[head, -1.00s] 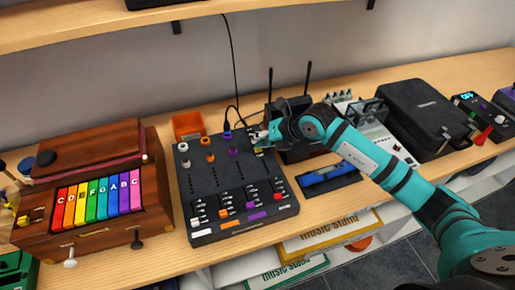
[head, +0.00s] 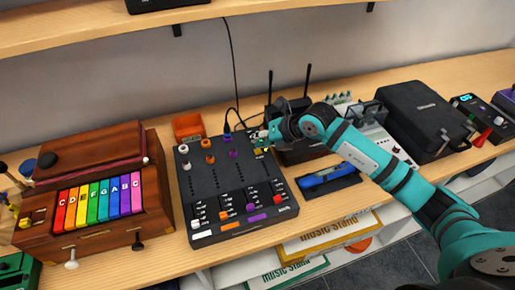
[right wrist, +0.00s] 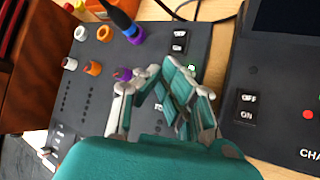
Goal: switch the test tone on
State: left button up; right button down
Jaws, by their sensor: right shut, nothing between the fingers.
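A black mixer (head: 212,185) lies on the wooden bench, with coloured knobs, sliders and small switches. In the right wrist view, a black OFF/ON switch (right wrist: 179,41) sits at its upper right part, and a small green light (right wrist: 192,68) is lit just below it. I cannot read which switch is labelled test tone. My right gripper (right wrist: 160,70) is shut and empty over the mixer's right part, just below the switch in that view. In the head view my right gripper (head: 262,138) covers the mixer's back right corner; contact cannot be told. My left gripper is not in view.
A dark cable plug (right wrist: 125,22) stands in the mixer beside the gripper. A black box with antennas (head: 290,152) stands to the right and has its own OFF/ON switch (right wrist: 247,106). A blue device (head: 328,178) lies in front. A coloured-key instrument (head: 100,200) stands left.

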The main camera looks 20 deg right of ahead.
aim_at(260, 149)
notch_tip(260, 149, up, 6)
jog(key=p, duration=0.3)
jog(key=shift+p, duration=0.4)
dwell(0.4)
